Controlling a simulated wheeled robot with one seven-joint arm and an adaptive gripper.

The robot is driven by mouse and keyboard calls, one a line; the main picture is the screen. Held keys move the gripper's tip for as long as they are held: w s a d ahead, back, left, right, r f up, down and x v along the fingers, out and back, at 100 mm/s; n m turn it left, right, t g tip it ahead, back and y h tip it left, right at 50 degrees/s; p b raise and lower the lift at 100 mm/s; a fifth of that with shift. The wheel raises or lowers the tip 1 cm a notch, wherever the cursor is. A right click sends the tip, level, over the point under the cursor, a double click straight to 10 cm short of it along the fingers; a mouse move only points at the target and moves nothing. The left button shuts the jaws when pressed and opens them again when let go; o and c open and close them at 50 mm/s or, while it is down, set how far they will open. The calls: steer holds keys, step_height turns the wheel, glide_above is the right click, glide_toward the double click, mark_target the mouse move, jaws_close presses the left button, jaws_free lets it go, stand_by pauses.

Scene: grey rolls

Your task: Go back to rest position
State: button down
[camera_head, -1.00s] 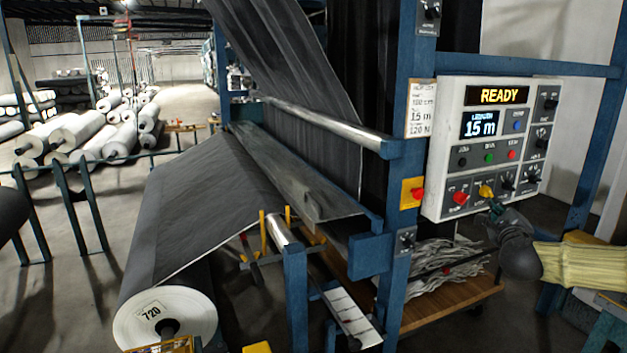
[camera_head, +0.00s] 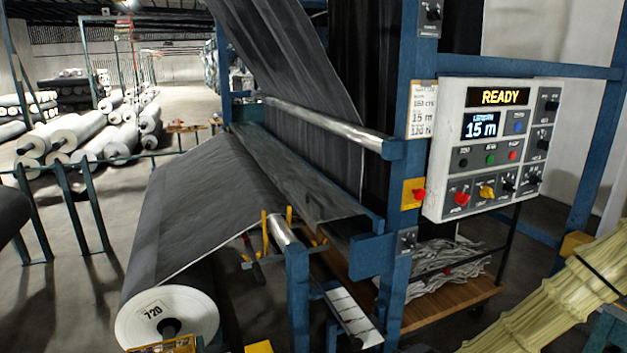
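My arm in its pale yellow sleeve (camera_head: 560,295) crosses the lower right corner and slants down to the bottom edge. My gripper is not visible; it lies outside the picture. The control panel (camera_head: 440,150) stands on the blue machine frame at the right. Its displays read READY and 15 m. The yellow knob (camera_head: 487,192) and the red button (camera_head: 461,198) on its lower row are in plain view, with nothing touching them.
The blue post (camera_head: 405,150) and a wooden cart (camera_head: 450,310) with pale scraps stand left of my arm. A grey fabric roll (camera_head: 167,318) marked 720 is at lower left. Open floor (camera_head: 190,103) shows at the back left, beside white rolls (camera_head: 85,130).

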steer(key=s+a+f+n+g, duration=0.3)
steer(key=s+f+n, duration=0.1)
steer(key=s+f, duration=0.6)
steer(key=s+d+f+n+g, duration=0.1)
steer(key=s+f+n+g, duration=0.2)
steer(key=s, duration=1.1)
steer(key=s+d+f+n+g+h, duration=0.1)
steer(key=s+f+n+g, duration=0.3)
steer(key=s, duration=1.1)
step_height(320, 180, down, 4)
steer(key=shift+r+n, duration=0.25)
steer(key=shift+n, duration=0.75)
